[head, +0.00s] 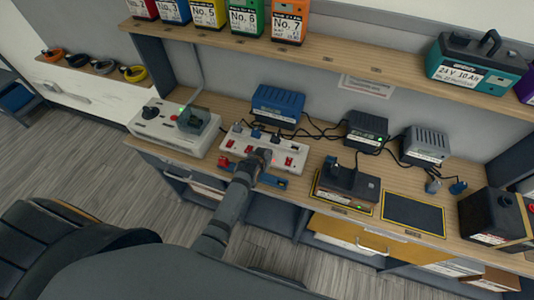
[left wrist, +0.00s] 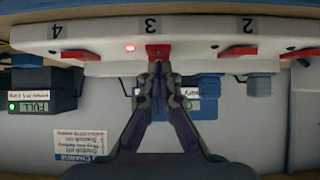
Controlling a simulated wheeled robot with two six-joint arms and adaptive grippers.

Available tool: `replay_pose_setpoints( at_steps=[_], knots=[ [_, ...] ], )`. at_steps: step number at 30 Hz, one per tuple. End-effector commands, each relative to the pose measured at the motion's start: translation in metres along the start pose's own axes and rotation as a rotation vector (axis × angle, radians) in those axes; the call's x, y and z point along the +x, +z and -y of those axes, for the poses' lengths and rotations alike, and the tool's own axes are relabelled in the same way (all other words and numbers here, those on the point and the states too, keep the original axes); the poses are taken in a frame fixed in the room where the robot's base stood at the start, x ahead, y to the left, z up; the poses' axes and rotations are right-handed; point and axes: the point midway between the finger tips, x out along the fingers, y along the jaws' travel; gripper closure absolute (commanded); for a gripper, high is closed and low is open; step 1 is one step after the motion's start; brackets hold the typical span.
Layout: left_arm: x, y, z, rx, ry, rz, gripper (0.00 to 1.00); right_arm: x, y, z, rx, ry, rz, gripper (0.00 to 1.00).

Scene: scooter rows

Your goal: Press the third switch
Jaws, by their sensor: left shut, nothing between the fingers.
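The white switch strip (head: 236,137) lies on the wooden bench with red rocker switches along it. In the left wrist view the strip (left wrist: 200,38) appears upside down, with the numbers 4, 3 and 2 from left to right. The third switch (left wrist: 157,49) is red and sits under the number 3, with a lit red lamp (left wrist: 130,47) to its left. My left gripper (head: 262,158) is shut and empty. In the left wrist view its fingertips (left wrist: 158,66) are at the third switch, touching or very close; I cannot tell whether it is pressed.
Behind the strip stand a blue charger (head: 278,103) and a black charger (head: 367,129) with cables. A grey-white control box (head: 165,135) is left of the strip. A black device (head: 350,183) sits to the right. A shelf (head: 300,58) of battery packs hangs above.

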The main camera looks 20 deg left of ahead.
Motion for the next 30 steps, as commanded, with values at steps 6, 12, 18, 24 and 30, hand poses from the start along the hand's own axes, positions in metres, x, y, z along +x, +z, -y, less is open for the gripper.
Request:
replay_pose_setpoints(
  at_steps=[6,12,18,24,30],
  knots=[
    [0.005,0.003,0.000,0.000,0.000,0.002,1.00,0.000,0.001,-0.001,-0.001,0.001,0.001,0.60],
    [0.006,0.002,0.000,0.000,0.000,0.002,1.00,0.000,0.001,-0.001,-0.001,0.001,0.001,0.60],
    [0.010,-0.006,0.000,0.000,0.000,0.000,1.00,0.000,0.001,0.000,0.000,0.000,0.001,0.60],
    [0.014,-0.011,0.000,0.000,0.000,0.000,1.00,0.000,0.001,0.003,0.001,-0.003,0.001,0.60],
    [0.013,-0.011,0.000,0.000,0.000,0.000,1.00,0.000,0.001,0.004,0.002,-0.005,0.001,0.60]
  ],
)
